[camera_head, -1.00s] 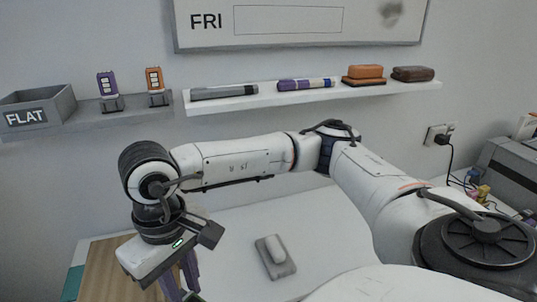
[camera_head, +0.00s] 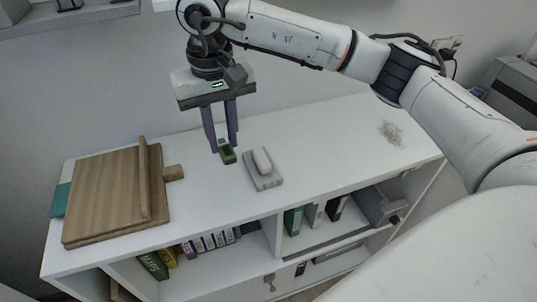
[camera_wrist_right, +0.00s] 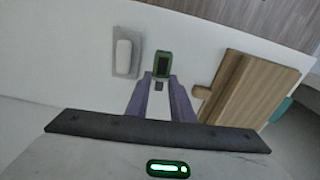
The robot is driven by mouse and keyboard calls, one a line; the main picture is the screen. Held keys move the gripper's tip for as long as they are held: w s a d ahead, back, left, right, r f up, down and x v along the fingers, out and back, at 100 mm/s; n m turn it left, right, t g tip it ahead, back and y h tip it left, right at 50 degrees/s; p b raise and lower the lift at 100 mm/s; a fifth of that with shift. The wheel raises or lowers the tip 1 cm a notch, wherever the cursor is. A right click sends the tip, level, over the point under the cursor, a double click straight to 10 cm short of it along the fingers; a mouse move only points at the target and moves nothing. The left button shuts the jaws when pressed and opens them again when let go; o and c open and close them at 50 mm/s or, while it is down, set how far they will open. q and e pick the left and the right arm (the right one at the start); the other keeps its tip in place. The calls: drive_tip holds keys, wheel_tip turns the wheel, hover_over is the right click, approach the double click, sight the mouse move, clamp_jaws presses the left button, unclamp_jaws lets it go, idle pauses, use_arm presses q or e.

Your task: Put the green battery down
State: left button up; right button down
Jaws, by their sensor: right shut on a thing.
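The green battery (camera_head: 228,155) is a small green block with a dark face, held between the fingertips of my right gripper (camera_head: 226,148). The right gripper points down with its purple fingers shut on the battery. In the head view the battery appears over the white desk top (camera_head: 215,183), just left of the grey pad; I cannot tell whether it touches the desk. In the right wrist view the battery (camera_wrist_right: 163,64) sticks out past the fingertips. My left gripper is not in view.
A grey pad (camera_head: 269,183) with a white eraser-like block (camera_head: 262,161) lies right of the battery. A wooden board with a raised strip (camera_head: 107,199) lies at the left, with a teal item (camera_head: 60,200) beside it. Binders (camera_head: 293,220) stand on the shelves below. The desk's front middle is clear.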

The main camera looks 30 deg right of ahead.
sight(219, 171)
drive_tip(key=shift+m, duration=0.4)
drive_tip(key=w+f, duration=0.1)
drive_tip(key=f, duration=0.2)
drive_tip(key=w+f, duration=0.1)
drive_tip(key=f, duration=0.2)
drive_tip(key=w+a+f, duration=0.1)
drive_tip(key=f, duration=0.2)
drive_tip(key=shift+w+f+b, duration=0.25)
drive_tip(key=shift+w+b, duration=0.05)
drive_tip(key=shift+w, duration=0.1)
drive_tip(key=shift+f, duration=0.15)
drive_tip(key=c, duration=1.5)
unclamp_jaws()
drive_tip(key=shift+c, duration=0.2)
